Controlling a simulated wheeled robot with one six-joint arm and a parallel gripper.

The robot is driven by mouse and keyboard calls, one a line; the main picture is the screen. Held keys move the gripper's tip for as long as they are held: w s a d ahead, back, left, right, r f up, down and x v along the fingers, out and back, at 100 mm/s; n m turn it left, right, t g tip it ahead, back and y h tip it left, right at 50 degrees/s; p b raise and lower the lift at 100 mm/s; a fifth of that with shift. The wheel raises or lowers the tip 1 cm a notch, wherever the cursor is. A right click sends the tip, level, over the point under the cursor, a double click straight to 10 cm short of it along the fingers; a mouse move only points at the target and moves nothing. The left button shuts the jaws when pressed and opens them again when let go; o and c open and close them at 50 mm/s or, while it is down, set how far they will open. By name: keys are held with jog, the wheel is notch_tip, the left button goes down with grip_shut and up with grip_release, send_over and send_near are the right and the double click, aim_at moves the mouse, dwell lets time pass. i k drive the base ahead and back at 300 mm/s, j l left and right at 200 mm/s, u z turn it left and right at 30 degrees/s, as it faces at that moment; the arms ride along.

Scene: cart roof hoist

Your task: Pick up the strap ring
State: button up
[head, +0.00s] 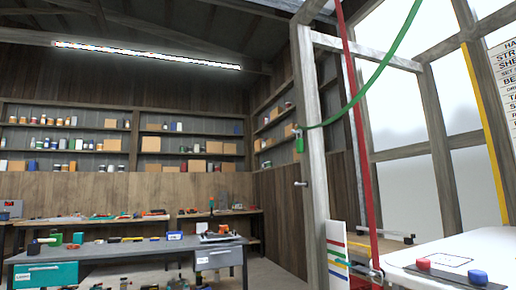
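A green strap (384,62) hangs in a curve from the top of the picture down to the left. Its lower end reaches a small green piece (299,142) beside a pale upright post. A red strap (361,130) runs from the top down to a small red and grey fitting near the bottom (376,274). I cannot make out a clear ring on either strap at this size. My gripper is not in view, so its place relative to the straps does not show.
A white panel (470,250) with a red knob (423,264) and a blue knob (477,277) fills the lower right. The pale post (313,150) stands at centre right. A grey workbench (130,252) is at lower left, with stocked shelves (120,150) behind.

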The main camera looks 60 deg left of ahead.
aim_at(299, 141)
jog(key=u, duration=1.25)
